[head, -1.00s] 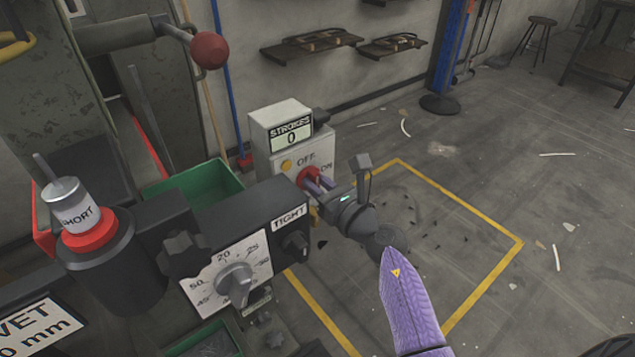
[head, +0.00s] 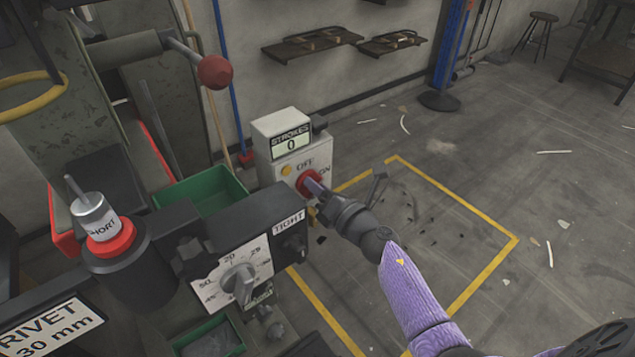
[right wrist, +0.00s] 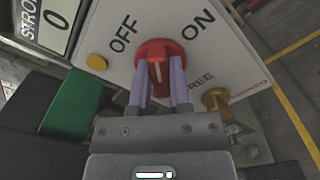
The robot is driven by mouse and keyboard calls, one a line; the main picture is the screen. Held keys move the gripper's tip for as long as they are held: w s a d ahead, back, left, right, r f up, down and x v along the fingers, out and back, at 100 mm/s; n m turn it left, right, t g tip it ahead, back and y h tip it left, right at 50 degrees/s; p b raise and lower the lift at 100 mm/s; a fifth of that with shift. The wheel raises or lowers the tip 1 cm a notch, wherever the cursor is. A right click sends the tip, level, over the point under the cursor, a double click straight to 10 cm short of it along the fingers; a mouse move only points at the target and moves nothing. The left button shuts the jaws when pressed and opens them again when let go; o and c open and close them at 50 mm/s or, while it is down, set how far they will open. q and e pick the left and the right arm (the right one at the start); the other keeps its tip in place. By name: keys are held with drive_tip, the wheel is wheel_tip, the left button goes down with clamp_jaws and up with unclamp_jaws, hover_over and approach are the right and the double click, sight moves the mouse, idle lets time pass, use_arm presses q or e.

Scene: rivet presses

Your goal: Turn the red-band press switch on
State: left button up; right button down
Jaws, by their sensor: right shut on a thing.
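The switch box (head: 292,150) is pale grey with a STROKES counter reading 0, a yellow button and OFF and ON marks. Its red knob (head: 309,183) also shows in the right wrist view (right wrist: 159,49), with a white line on it running up and down the picture. My right gripper (head: 316,187) is shut on the knob, one purple finger on each side. OFF is up and left of the knob in the wrist view, ON up and right. The press has a red band (head: 110,243) around its cylinder marked SHORT. My left gripper is not in view.
A red ball lever (head: 215,72) is at upper left. The yellow-marked floor (head: 420,240) at right is mostly open.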

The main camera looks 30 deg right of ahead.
drive_tip(key=shift+d+f+m+p, duration=0.1)
drive_tip(key=shift+m+p, duration=0.5)
drive_tip(key=shift+m, duration=1.8)
drive_tip(key=shift+d+f+m+p, duration=0.1)
drive_tip(key=shift+m+p, duration=0.45)
drive_tip(key=shift+m, duration=1.85)
drive_tip(key=c, duration=0.6)
unclamp_jaws()
drive_tip(key=shift+o, duration=0.2)
